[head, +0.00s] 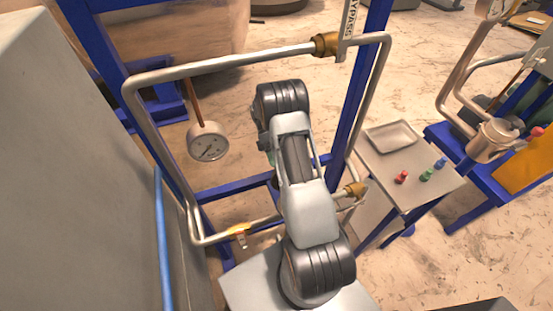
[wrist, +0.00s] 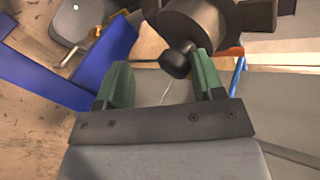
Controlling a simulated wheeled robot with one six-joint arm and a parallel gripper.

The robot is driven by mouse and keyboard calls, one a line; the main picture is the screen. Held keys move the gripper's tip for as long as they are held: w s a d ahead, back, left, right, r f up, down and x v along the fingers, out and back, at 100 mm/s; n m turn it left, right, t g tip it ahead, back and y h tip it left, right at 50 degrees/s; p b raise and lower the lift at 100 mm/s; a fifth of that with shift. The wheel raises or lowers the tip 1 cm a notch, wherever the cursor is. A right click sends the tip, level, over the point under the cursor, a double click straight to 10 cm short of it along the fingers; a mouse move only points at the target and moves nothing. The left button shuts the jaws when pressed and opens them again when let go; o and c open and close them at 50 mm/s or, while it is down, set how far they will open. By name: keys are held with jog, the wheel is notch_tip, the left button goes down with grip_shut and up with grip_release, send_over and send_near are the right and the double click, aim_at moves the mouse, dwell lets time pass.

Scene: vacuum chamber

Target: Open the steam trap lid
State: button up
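In the wrist view, a dark brown rounded metal body (wrist: 205,18) fills the top right, with a short stem ending in a black knob (wrist: 175,62). It may be the steam trap, but I cannot tell where its lid begins. My gripper (wrist: 160,62) has two green fingers standing wide apart. The knob is at fingertip level, close to the right finger; I cannot tell whether they touch. The left finger is well apart from it. In the head view my own arm hides the gripper and whatever is in front of it.
Blue frame posts (head: 358,90) and a bent steel pipe loop (head: 225,62) surround my arm. At right, a small table (head: 415,195) holds a metal tray (head: 391,136) and red, green and blue pieces. A grey cabinet (head: 60,190) stands left.

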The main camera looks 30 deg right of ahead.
jog(key=shift+s+a+f, duration=0.2)
jog(key=shift+f, duration=0.2)
jog(key=p+v, duration=0.1)
jog(key=v, duration=0.7)
jog(key=shift+d+r+p, duration=0.15)
jog(key=shift+r+p, duration=0.15)
